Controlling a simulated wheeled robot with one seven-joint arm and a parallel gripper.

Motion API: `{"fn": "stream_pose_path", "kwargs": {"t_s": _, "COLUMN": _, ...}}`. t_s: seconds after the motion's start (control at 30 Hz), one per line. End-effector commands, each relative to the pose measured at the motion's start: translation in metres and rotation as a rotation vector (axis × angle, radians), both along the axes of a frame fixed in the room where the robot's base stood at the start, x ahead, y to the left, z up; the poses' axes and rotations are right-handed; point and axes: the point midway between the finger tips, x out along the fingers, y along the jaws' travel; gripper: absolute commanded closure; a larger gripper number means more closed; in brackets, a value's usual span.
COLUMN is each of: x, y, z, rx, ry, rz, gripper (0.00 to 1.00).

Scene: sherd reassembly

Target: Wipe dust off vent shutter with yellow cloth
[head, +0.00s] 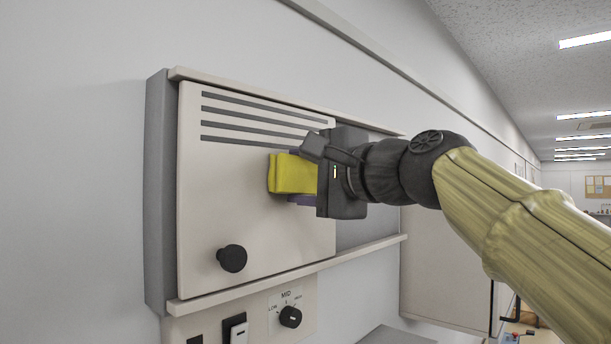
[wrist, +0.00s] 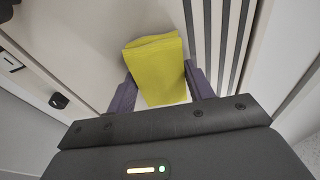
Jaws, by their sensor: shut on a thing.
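The vent shutter (head: 230,200) is a cream panel with dark horizontal slots near its top and a black round knob (head: 232,258) at its lower left. No dust can be made out on it in either view. My gripper (head: 297,186) is at the shutter's right half, just below the slots. It is shut on the folded yellow cloth (head: 288,174). In the wrist view the cloth (wrist: 158,68) sits between the two purple fingers, beside the dark slots. The cloth is at or very near the panel; I cannot tell whether it touches.
The shutter sits between an upper rail (head: 250,93) and a lower rail (head: 290,275). Below are a dial marked MID (head: 290,317) and a black switch (head: 235,328). A grey recessed area (head: 370,226) lies right of the shutter. A pale cabinet (head: 440,265) stands farther right.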

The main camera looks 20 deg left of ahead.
Motion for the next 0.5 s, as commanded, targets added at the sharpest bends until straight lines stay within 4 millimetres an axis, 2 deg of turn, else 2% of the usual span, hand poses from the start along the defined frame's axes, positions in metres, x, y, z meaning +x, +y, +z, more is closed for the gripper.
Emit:
{"fn": "stream_pose_path", "kwargs": {"t_s": 0.03, "x": 0.000, "y": 0.000, "z": 0.008, "rx": 0.001, "ry": -0.001, "rz": 0.001, "gripper": 0.66}}
{"fn": "stream_pose_path", "kwargs": {"t_s": 0.23, "x": -0.001, "y": -0.001, "z": 0.022, "rx": 0.001, "ry": -0.001, "rz": 0.001, "gripper": 0.66}}
{"fn": "stream_pose_path", "kwargs": {"t_s": 0.5, "x": -0.001, "y": -0.001, "z": 0.022, "rx": 0.001, "ry": -0.001, "rz": 0.000, "gripper": 0.66}}
